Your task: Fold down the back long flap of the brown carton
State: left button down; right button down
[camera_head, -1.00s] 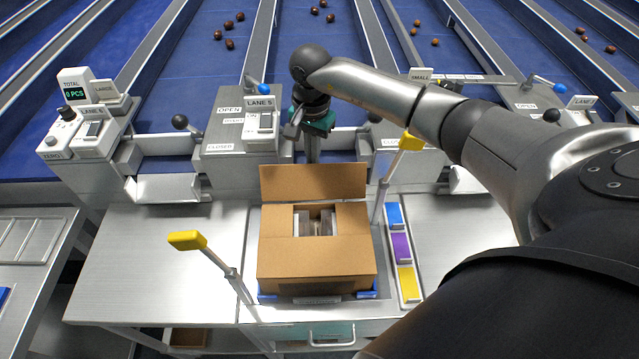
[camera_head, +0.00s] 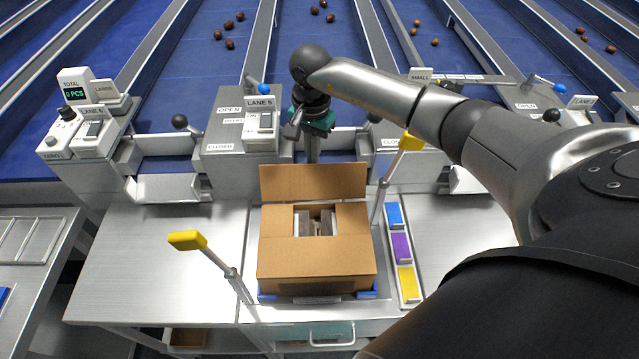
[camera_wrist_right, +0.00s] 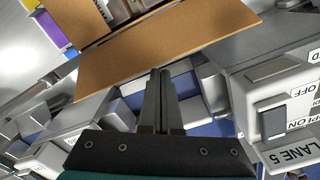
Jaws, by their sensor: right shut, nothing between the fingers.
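The brown carton (camera_head: 316,258) stands on the metal bench in the head view. Its back long flap (camera_head: 313,181) stands up at the far side. The other flaps lie inward around a central gap, where pale upright pieces show inside. In the right wrist view the back flap (camera_wrist_right: 165,48) spans the top, just beyond the fingertips. My right gripper (camera_wrist_right: 160,75) is shut and empty, behind the flap on the lane side; I cannot tell whether it touches. In the head view the right gripper (camera_head: 313,155) points down behind the carton. My left gripper is not in view.
Two yellow-tipped posts (camera_head: 187,240) (camera_head: 411,141) flank the carton. Blue, purple and yellow bins (camera_head: 402,247) stand to its right. The LANE 5 housing (camera_head: 240,130) and lane gates lie behind. The bench left of the carton (camera_head: 150,260) is clear.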

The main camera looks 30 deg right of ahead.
dwell(0.4)
jog(key=shift+s+a+r+p, duration=0.1)
jog(key=shift+s+a+p, duration=0.35)
jog(key=shift+s+p, duration=0.3)
jog(key=shift+s+a+r+p, duration=0.1)
jog(key=shift+s+a+p, duration=0.45)
jog(key=shift+s, duration=0.3)
jog(key=shift+s+a+r+p, duration=0.1)
jog(key=shift+s+a+p, duration=0.3)
jog(key=shift+s+p, duration=0.35)
jog(key=s, duration=0.1)
jog(key=s+a+p, duration=0.1)
jog(key=shift+s+a, duration=0.3)
jog(key=shift+s, duration=0.1)
jog(key=shift+s+a+p, duration=0.3)
jog(key=shift+s+a, duration=0.1)
jog(key=shift+s, duration=0.2)
jog(key=shift+s+a+p, duration=0.3)
jog(key=shift+s+a, duration=0.05)
jog(key=shift+s, duration=0.2)
jog(key=shift+f, duration=0.1)
